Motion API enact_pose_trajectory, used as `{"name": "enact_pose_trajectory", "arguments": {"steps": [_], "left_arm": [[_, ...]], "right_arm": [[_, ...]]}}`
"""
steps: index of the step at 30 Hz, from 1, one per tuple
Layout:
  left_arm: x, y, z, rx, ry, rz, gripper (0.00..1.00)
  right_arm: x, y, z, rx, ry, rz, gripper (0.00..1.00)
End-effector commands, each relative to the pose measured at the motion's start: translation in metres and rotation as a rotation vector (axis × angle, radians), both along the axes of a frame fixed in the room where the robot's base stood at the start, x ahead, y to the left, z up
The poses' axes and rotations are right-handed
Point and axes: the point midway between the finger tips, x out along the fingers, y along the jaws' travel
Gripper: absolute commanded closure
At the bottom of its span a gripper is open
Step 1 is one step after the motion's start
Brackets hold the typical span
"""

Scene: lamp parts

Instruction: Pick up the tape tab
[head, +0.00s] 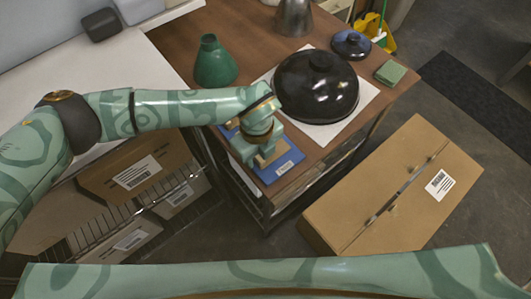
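I cannot make out a tape tab for certain. A small tan patch (270,154) shows beside my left gripper (260,157), over a blue flat box (284,167) with a white label at the table's front corner. My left gripper points down at this box and hides part of it. Its fingertips are too small and covered to tell whether they are open or shut, or whether they touch the patch. My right gripper is not in view.
A black lidded pot (316,85) stands on a white sheet (365,98) on the brown table (185,47). A green flask (214,62) and a green block (390,73) are nearby. A large cardboard box (400,180) sits on the floor at right.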

Motion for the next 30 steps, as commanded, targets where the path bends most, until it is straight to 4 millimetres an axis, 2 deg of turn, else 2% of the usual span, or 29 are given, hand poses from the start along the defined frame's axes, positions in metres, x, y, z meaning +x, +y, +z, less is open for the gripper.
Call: {"name": "enact_pose_trajectory", "arguments": {"steps": [3, 7, 20, 23, 26, 30], "left_arm": [[0.000, 0.000, 0.002, 0.000, -0.001, 0.000, 0.63], [0.000, 0.000, 0.002, 0.000, -0.001, -0.001, 0.99], [0.000, 0.000, 0.008, -0.001, -0.002, 0.000, 1.00], [0.001, 0.000, 0.019, -0.001, -0.003, -0.001, 1.00], [0.001, -0.001, 0.039, -0.002, -0.008, -0.002, 1.00], [-0.001, -0.028, 0.068, -0.003, -0.007, -0.004, 1.00]], "right_arm": [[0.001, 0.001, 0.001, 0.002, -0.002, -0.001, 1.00], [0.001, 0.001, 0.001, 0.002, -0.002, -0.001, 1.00], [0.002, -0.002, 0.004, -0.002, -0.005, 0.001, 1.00], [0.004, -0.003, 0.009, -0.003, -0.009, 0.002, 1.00], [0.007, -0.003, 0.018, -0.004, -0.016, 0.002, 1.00], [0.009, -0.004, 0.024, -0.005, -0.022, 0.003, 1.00]]}}
